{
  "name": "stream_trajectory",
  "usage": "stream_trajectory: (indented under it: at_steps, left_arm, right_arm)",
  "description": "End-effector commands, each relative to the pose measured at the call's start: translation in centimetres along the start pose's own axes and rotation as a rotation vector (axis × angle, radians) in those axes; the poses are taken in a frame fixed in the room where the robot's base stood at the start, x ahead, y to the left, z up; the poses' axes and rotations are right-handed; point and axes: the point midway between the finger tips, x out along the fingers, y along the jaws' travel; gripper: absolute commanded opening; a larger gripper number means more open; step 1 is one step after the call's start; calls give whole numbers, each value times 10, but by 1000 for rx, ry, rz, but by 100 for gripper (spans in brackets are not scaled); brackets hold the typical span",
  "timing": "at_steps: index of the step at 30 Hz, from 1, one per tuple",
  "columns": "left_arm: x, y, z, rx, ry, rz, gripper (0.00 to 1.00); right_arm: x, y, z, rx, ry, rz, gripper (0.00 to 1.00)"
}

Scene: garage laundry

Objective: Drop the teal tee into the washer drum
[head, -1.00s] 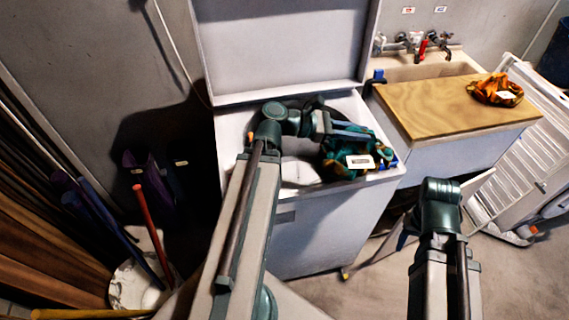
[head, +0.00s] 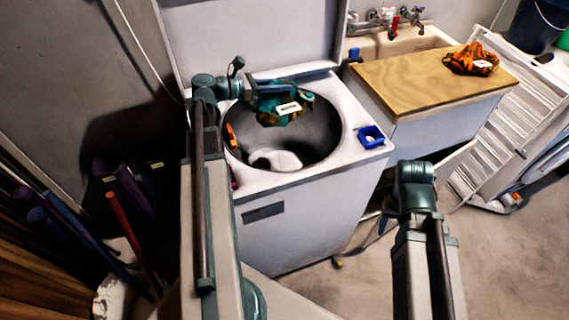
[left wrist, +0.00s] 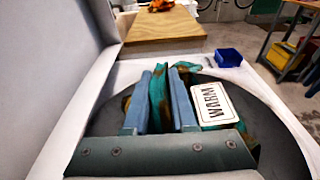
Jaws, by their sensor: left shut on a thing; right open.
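The teal tee (head: 270,112), blotched with brown and bearing a white tag, hangs bunched in my left gripper (head: 300,86). In the left wrist view the teal cloth (left wrist: 158,95) is pinched between the two blue-grey fingers (left wrist: 166,70), and the tag (left wrist: 211,104) reads "WARM". The tee is over the back part of the open washer drum (head: 322,140). The dark round drum has a pale centre at its bottom. My right arm shows at the right of the head view, but its gripper is not visible.
The raised washer lid (head: 250,40) stands behind the drum. A small blue open container (head: 371,137) sits on the washer's right front corner. An orange item (head: 231,135) is at the drum's left side. An orange cloth (head: 472,60) lies on the wooden board (head: 425,85) at right.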

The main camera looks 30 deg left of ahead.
Motion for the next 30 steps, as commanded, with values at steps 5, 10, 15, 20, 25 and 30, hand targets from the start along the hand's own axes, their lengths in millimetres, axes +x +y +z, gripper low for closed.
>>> stream_trajectory:
  at_steps: [5,10,15,20,25,30]
  left_arm:
    - [1,-1,-4,0,-1,0,0]
    - [4,-1,-17,0,-1,0,0]
    - [8,-1,-36,0,-1,-1,0]
    - [11,-1,-53,0,-1,-1,0]
    - [12,-1,-60,0,-1,-1,0]
    - [12,-1,-58,0,-1,-1,0]
  right_arm:
    - [4,0,0,0,0,0,50]
    - [17,-2,-1,0,0,0,50]
    - [37,-4,-2,0,0,0,50]
    - [54,-5,-3,-1,0,0,50]
    - [61,-6,-4,-1,0,0,50]
    - [59,-6,-4,-1,0,0,50]
